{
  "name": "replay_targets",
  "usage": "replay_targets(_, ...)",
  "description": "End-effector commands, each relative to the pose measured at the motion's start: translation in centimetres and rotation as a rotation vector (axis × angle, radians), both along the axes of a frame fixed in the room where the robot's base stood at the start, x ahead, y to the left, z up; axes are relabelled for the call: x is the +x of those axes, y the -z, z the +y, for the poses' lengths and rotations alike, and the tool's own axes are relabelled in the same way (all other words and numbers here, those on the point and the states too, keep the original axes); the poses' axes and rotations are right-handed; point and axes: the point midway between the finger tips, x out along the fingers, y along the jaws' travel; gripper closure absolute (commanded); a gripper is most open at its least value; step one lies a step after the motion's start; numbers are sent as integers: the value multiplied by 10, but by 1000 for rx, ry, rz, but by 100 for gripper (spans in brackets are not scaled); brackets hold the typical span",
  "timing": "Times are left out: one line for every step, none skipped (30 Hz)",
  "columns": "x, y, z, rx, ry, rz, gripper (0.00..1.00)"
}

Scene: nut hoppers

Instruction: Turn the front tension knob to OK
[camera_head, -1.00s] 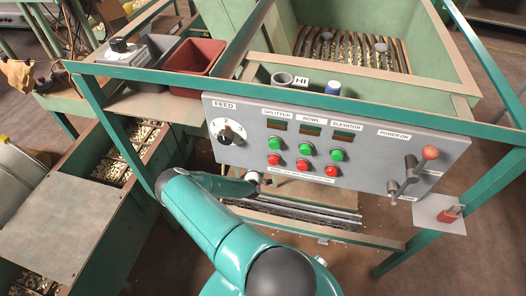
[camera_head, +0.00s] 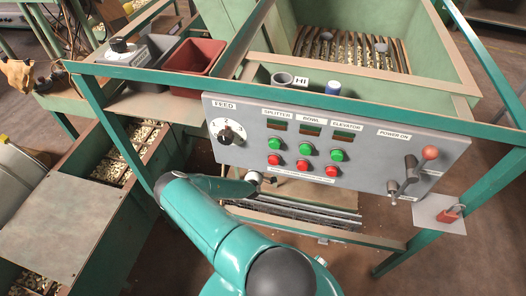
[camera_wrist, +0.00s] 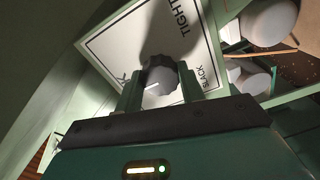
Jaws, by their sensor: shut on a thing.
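In the wrist view a dark, ridged round knob (camera_wrist: 161,77) sits on a white plate (camera_wrist: 115,45). My gripper (camera_wrist: 160,88) has one finger on each side of the knob and is shut on it. A pale pointer line on the knob points to the lower left in the picture. The plate reads TIGHT at the upper right and SLACK on the right; at the left a label is mostly hidden behind a finger, with only a K showing. In the head view my gripper and this knob are hidden.
In the wrist view white rounded shapes (camera_wrist: 268,22) lie at the right.

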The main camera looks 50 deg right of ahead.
Motion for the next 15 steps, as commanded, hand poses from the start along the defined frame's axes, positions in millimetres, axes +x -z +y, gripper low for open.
replay_targets(0, 1, 1, 1, 0, 0, 84)
replay_targets(0, 1, 1, 1, 0, 0, 84)
replay_targets(0, 1, 1, 1, 0, 0, 59)
replay_targets(0, 1, 1, 1, 0, 0, 54)
replay_targets(0, 1, 1, 1, 0, 0, 48)
replay_targets(0, 1, 1, 1, 0, 0, 40)
replay_targets(0, 1, 1, 1, 0, -1, 40)
replay_targets(0, 1, 1, 1, 0, -1, 40)
replay_targets(0, 0, 1, 1, 0, -1, 40)
replay_targets(0, 0, 1, 1, 0, -1, 40)
replay_targets(0, 0, 1, 0, 0, -1, 40)
replay_targets(0, 0, 1, 0, 0, -1, 40)
replay_targets(0, 0, 1, 0, 0, -1, 40)
replay_targets(0, 0, 1, 0, 0, -1, 40)
replay_targets(0, 0, 1, 0, 0, -1, 40)
